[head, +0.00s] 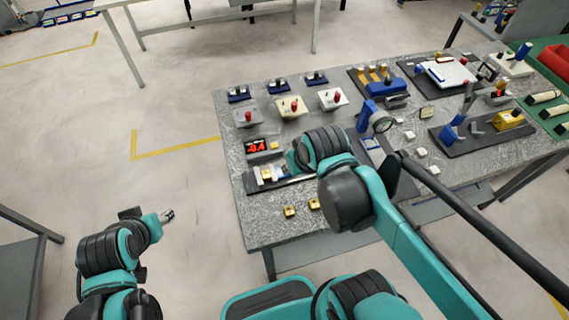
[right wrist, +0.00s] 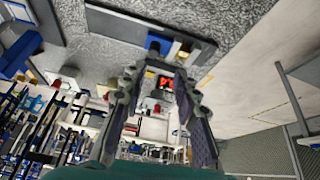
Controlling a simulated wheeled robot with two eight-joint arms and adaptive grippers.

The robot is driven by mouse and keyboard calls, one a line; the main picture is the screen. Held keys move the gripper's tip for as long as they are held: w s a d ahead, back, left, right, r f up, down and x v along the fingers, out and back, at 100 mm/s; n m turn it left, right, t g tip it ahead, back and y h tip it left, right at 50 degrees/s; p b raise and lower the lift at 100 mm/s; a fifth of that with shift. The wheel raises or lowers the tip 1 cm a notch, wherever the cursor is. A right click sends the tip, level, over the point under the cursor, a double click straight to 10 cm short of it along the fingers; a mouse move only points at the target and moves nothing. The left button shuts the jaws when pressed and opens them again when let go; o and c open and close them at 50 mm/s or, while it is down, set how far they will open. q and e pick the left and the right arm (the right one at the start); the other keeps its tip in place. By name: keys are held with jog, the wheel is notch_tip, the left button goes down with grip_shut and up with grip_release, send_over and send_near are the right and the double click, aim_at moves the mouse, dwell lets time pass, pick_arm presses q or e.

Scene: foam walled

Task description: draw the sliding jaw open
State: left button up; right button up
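A small jaw fixture on a dark base (head: 284,182) lies at the near left part of the grey table, with a brass-coloured piece (head: 266,175) and pale blocks on it. In the right wrist view a dark base (right wrist: 118,24) carries a blue block (right wrist: 158,44) and a pale block (right wrist: 176,49) side by side. Which of these is the sliding jaw I cannot tell. My right gripper (right wrist: 158,76) is open and empty, its fingers apart just short of these blocks; in the head view my arm hides it. My left gripper (head: 167,215) hangs over the floor, away from the table.
A red-digit display (head: 256,145) stands just behind the fixture. Two brass blocks (head: 290,211) lie in front of it. Button boxes (head: 292,107) and blue holders (head: 278,85) stand farther back. Other fixtures (head: 482,132) fill the right side. Floor left of the table is clear.

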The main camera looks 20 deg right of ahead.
jog(key=w+f+g, duration=0.1)
jog(key=w, duration=0.2)
jog(key=w+f+n+g+p, duration=0.1)
jog(key=w+g, duration=0.1)
jog(key=w, duration=0.1)
jog(key=w+d+f+g+p, duration=0.1)
jog(key=w+f, duration=0.1)
jog(key=w, duration=0.1)
jog(key=shift+n+g, duration=0.3)
jog(key=shift+g, duration=0.1)
jog(key=shift+w+f+p, duration=0.2)
jog(key=shift+f+p, duration=0.1)
jog(key=shift+f, duration=0.05)
jog(key=shift+f+g, duration=0.25)
jog(key=shift+g, duration=0.05)
notch_tip(320, 180, down, 8)
jog(key=b, duration=0.2)
jog(key=shift+r+b, duration=0.1)
jog(key=shift+b, duration=0.2)
grip_shut()
